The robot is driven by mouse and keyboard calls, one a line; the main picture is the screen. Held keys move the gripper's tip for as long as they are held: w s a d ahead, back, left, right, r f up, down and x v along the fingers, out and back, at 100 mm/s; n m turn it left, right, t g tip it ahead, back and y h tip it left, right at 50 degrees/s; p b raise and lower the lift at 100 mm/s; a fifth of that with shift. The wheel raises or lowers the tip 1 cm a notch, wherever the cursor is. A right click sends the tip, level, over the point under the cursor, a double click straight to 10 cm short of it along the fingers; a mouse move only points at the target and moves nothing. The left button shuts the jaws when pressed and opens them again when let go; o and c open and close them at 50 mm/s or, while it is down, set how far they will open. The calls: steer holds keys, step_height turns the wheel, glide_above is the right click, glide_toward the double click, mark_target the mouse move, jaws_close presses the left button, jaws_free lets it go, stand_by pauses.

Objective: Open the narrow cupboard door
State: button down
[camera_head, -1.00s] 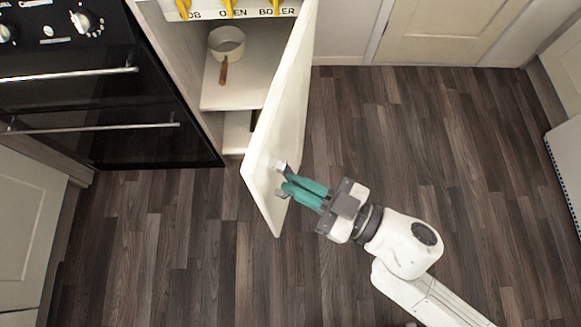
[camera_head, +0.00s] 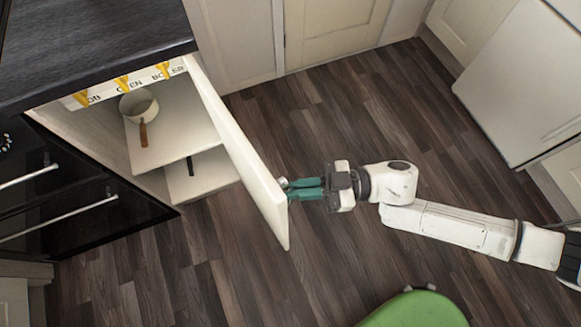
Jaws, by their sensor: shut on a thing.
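The narrow cupboard door (camera_head: 240,155) is white and stands swung open, away from the cupboard. My gripper (camera_head: 289,188) is at the door's outer face near its free edge, with its teal fingers shut on the small door handle (camera_head: 283,183). The fingers mostly hide the handle. The cupboard is open to view, with an upper shelf (camera_head: 180,135) and a lower shelf (camera_head: 205,175) inside.
A pan (camera_head: 138,106) with a wooden handle sits on the upper shelf. A black oven (camera_head: 80,205) is left of the cupboard, under a dark worktop (camera_head: 90,45). A green rounded object (camera_head: 415,311) is at the bottom edge. The wooden floor (camera_head: 340,110) around the door is clear.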

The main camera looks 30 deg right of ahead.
steer(key=shift+w+d, duration=0.3)
steer(key=shift+w, duration=0.05)
steer(key=c, duration=1.3)
jaws_free()
steer(key=shift+a, duration=0.15)
steer(key=shift+o, duration=0.2)
steer(key=v, duration=1.1)
steer(key=shift+a, duration=0.1)
